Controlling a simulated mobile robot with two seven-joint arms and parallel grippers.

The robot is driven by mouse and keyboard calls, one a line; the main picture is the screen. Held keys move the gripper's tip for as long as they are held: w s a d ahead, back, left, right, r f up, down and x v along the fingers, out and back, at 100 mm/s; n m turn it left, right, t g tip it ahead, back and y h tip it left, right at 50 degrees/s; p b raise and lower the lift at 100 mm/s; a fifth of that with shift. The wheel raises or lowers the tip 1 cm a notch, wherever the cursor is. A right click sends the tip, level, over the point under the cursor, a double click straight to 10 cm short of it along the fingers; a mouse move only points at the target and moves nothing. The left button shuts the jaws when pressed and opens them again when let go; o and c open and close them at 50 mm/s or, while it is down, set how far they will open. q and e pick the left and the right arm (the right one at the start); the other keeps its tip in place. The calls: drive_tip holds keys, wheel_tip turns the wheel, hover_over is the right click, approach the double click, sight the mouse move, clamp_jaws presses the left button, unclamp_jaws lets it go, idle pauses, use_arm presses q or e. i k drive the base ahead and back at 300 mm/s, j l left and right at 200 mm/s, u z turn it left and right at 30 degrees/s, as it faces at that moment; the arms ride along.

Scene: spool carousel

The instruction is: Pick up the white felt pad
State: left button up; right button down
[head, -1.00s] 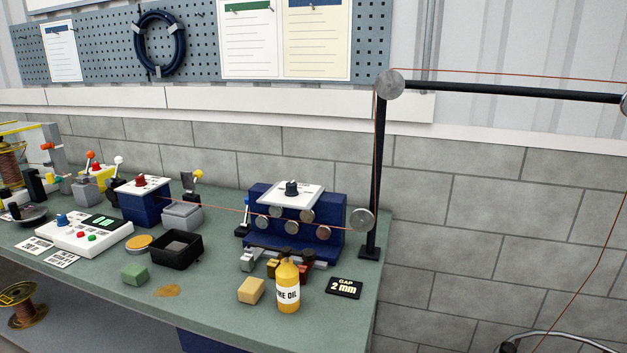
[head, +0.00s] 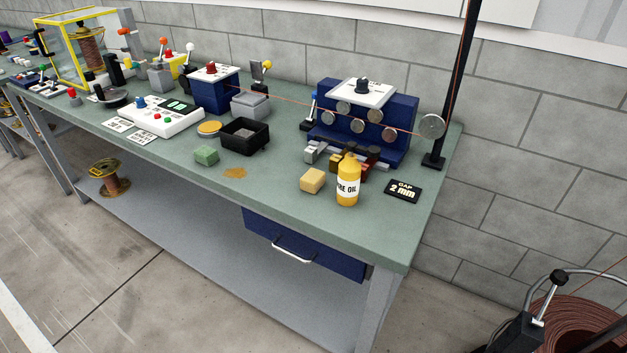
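I cannot make out a pad that is clearly white felt on the bench. A pale yellow block (head: 313,180) lies on the green bench top, just left of the yellow oil bottle (head: 348,182). The inside of the black tray looks dark. Neither of my grippers is in view.
The bench (head: 300,218) has a blue drawer (head: 300,243) and a lower shelf holding a copper-coloured spool (head: 108,177). A blue roller unit (head: 365,122) and a black post stand at its right end. Open floor lies in front.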

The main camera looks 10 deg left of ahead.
sight(312, 179)
drive_tip(key=i+j, duration=0.1)
drive_tip(key=j, duration=0.35)
drive_tip(key=i+j, duration=0.1)
drive_tip(key=j, duration=0.3)
drive_tip(key=i+j+z, duration=0.1)
drive_tip(key=j, duration=0.35)
drive_tip(key=i+j, duration=0.15)
drive_tip(key=j, duration=0.3)
